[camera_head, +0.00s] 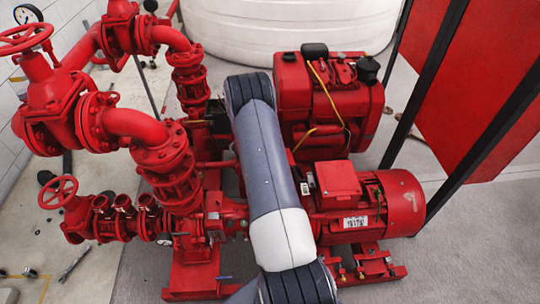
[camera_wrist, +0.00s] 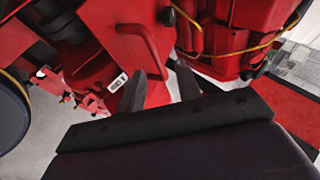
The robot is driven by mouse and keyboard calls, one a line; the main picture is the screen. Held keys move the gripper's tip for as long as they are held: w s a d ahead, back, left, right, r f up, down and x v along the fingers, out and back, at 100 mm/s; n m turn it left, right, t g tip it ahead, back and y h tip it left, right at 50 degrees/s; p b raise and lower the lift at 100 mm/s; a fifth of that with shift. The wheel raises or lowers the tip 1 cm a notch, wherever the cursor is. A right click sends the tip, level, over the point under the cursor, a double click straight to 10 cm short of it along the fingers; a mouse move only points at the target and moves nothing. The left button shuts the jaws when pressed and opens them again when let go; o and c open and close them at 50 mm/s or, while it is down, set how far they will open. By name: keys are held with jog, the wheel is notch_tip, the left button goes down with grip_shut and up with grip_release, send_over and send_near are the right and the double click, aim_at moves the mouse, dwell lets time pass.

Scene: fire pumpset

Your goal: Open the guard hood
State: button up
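My gripper (camera_wrist: 161,70) shows in the wrist view with its two dark fingers apart. A red panel (camera_wrist: 125,55), which may be the guard hood, lies beyond the fingers. A narrow red bent strip (camera_wrist: 142,34) on it reaches down toward the gap between the fingertips. I cannot tell whether the fingers touch it. In the head view my arm crosses the middle of the pumpset and hides the area between the pump and the red motor (camera_head: 398,202). My gripper and any hood there are hidden in that view.
A red engine (camera_head: 330,105) with yellow cables stands behind the motor. Red pipes and valves (camera_head: 110,120) crowd the left. A white tank (camera_head: 285,28) is at the back, and a red panel on black posts (camera_head: 480,90) stands at the right. Floor is clear at lower right.

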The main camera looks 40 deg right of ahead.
jog(key=v, duration=0.7)
jog(key=shift+a+b, duration=0.15)
jog(key=shift+b, duration=0.15)
jog(key=shift+r, duration=0.15)
jog(key=p+x, duration=0.1)
jog(key=x, duration=0.9)
jog(key=shift+d+f, duration=0.25)
jog(key=shift+f, duration=0.1)
